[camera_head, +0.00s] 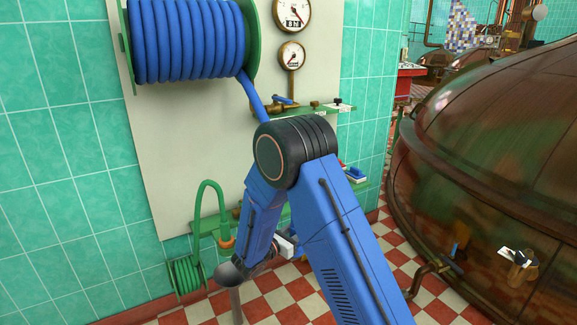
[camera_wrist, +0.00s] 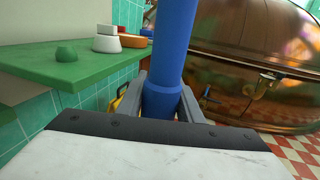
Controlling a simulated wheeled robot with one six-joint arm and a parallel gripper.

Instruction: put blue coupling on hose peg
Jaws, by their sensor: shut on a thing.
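The blue coupling (camera_wrist: 161,100) is the wider lower end of a thick blue hose (camera_wrist: 174,45). In the wrist view it stands nearly upright between the fingers of my gripper (camera_wrist: 162,97), which is shut on it. In the head view my arm hides the coupling, and only a white part of my gripper (camera_head: 286,245) shows low in front of the wall. The hose leaves the reel (camera_head: 190,40) and passes behind my arm. I cannot pick out the hose peg for certain; small dark fittings (camera_head: 338,102) stand on the upper green rail (camera_head: 325,109).
In the wrist view a green shelf (camera_wrist: 90,70) is close on the left, bearing a green knob (camera_wrist: 66,54) and orange and white pieces (camera_wrist: 107,38). A large copper kettle (camera_head: 490,150) stands at right. A green hose loop (camera_head: 210,190) hangs low on the wall.

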